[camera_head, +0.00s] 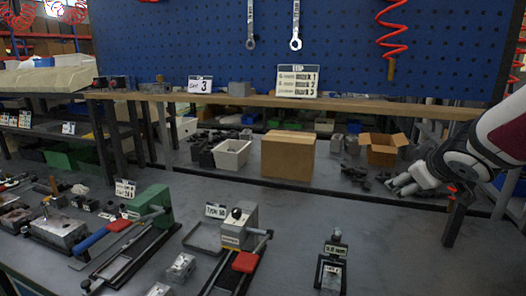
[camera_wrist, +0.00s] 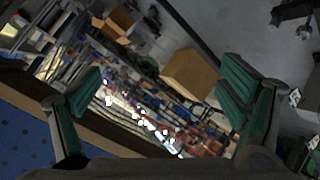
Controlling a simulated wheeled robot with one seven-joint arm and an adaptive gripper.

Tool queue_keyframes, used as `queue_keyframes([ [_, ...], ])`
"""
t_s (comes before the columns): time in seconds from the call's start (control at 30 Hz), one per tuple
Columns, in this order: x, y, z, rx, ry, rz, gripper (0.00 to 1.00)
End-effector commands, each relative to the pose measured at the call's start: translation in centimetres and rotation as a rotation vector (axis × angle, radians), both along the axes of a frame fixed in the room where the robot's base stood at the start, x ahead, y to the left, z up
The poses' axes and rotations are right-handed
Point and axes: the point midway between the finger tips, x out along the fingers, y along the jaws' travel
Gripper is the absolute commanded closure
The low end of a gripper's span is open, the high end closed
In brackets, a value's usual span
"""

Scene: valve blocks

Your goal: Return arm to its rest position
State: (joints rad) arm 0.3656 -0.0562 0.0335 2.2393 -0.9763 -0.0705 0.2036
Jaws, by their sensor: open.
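My gripper (camera_head: 400,185) is at the right of the head view, at the end of my white and dark arm, raised near the back of the grey workbench (camera_head: 390,235). In the wrist view my gripper (camera_wrist: 165,105) shows two green-padded fingers spread wide apart, with nothing between them. The wrist view is tilted and looks past the fingers at a cluttered surface and a cardboard box (camera_wrist: 190,74).
A closed cardboard box (camera_head: 288,156) and an open one (camera_head: 382,149) stand at the back. A green fixture (camera_head: 152,208), a grey fixture (camera_head: 238,226) and a small block stand (camera_head: 333,262) are in front. A shelf (camera_head: 250,101) and blue pegboard (camera_head: 200,45) lie behind.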

Motion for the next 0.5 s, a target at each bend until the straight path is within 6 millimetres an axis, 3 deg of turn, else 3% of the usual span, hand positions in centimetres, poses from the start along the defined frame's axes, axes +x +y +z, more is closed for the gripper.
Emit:
queue_keyframes([
  [0.03, -2.2, 0.7, 1.5, 0.013, 0.005, -0.058, 0.1],
  [0.2, -10.2, 2.8, 2.6, 0.115, 0.089, -0.241, 0.1],
  [0.5, -25.3, 10.7, 0.2, 0.397, 0.36, -0.361, 0.1],
])
